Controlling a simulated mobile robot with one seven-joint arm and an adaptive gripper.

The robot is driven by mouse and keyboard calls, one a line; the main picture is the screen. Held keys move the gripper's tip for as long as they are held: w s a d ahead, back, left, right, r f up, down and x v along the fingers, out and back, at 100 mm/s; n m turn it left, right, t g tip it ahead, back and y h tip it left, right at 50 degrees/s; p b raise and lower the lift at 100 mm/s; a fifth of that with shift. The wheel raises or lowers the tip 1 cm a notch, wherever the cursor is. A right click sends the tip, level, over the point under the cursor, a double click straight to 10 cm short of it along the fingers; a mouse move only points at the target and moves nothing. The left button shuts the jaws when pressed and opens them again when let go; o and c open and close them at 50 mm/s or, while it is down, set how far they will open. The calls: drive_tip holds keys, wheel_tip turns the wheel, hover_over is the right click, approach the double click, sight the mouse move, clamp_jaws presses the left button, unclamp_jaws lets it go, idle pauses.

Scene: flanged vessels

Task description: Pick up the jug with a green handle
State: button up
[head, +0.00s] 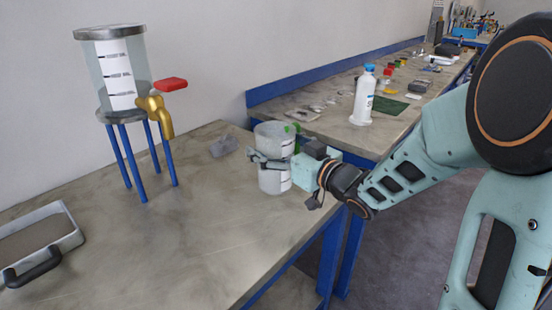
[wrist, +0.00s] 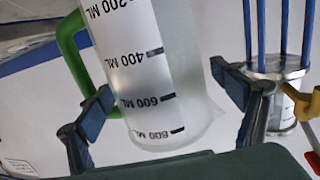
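The jug (head: 272,183) is clear with a white measuring scale and a green handle (head: 298,143). It stands upright near the right edge of the near table. My gripper (head: 270,158) reaches it from the right, with one finger across the jug's near side. In the wrist view the jug (wrist: 150,75) appears upside down between the two fingers (wrist: 163,85). The left finger is close to the jug wall and handle; I cannot tell if it touches. A gap shows between the jug and the right finger, so the gripper is open around the jug.
A dispenser tank (head: 122,72) with a gold tap (head: 157,115) stands on blue legs at the back left. A tray (head: 65,232) with a black handle lies front left. A small clear object (head: 224,146) lies behind the jug. A white bottle (head: 363,98) stands on the other bench.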

drive_tip(key=c, duration=1.2)
